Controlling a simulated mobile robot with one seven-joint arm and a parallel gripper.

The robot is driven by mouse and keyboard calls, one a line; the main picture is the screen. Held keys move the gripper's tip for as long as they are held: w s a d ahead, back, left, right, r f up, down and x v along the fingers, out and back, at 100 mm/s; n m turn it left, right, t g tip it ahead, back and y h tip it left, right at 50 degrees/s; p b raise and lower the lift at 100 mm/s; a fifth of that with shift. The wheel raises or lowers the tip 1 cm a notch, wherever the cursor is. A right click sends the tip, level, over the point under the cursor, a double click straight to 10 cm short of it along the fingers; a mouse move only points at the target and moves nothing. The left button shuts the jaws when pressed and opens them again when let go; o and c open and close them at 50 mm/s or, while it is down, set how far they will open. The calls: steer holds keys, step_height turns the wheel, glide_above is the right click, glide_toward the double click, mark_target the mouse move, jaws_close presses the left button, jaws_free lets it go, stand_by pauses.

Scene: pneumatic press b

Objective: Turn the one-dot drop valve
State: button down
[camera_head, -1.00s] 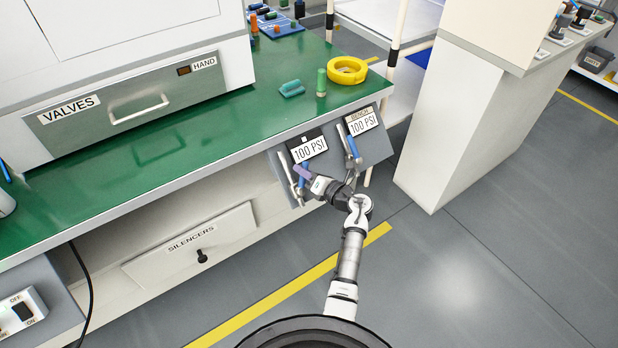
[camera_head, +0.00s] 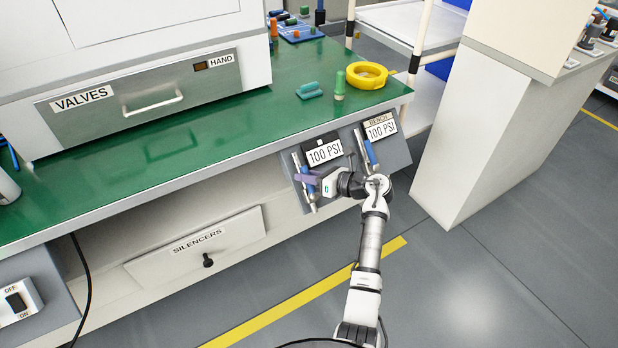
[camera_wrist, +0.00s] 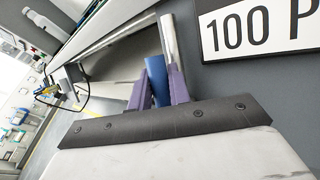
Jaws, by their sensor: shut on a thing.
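The one-dot drop valve is on the left of the grey panel, a silver pipe (camera_head: 297,163) with a blue lever (camera_head: 311,188), under a label with one white square and a 100 PSI display (camera_head: 324,152). My gripper (camera_head: 306,179) is at this lever, its purple fingers partly covering it. In the wrist view the blue lever (camera_wrist: 158,80) stands between my two purple fingers (camera_wrist: 158,94), which are shut on it. The silver pipe (camera_wrist: 168,38) runs just beside it. The lever's pivot and exact angle are hard to make out.
A second valve with a blue lever (camera_head: 371,152) sits close to the right, by the BENCH display (camera_head: 380,128). The green bench top (camera_head: 230,125) overhangs above. A SILENCERS drawer (camera_head: 200,245) is at lower left. A white cabinet (camera_head: 480,130) stands right. Floor in front is clear.

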stand_by(0.4)
steer(key=c, duration=1.3)
jaws_free()
steer(key=b+v, duration=0.1)
steer(key=v, duration=1.3)
steer(key=shift+a, duration=0.1)
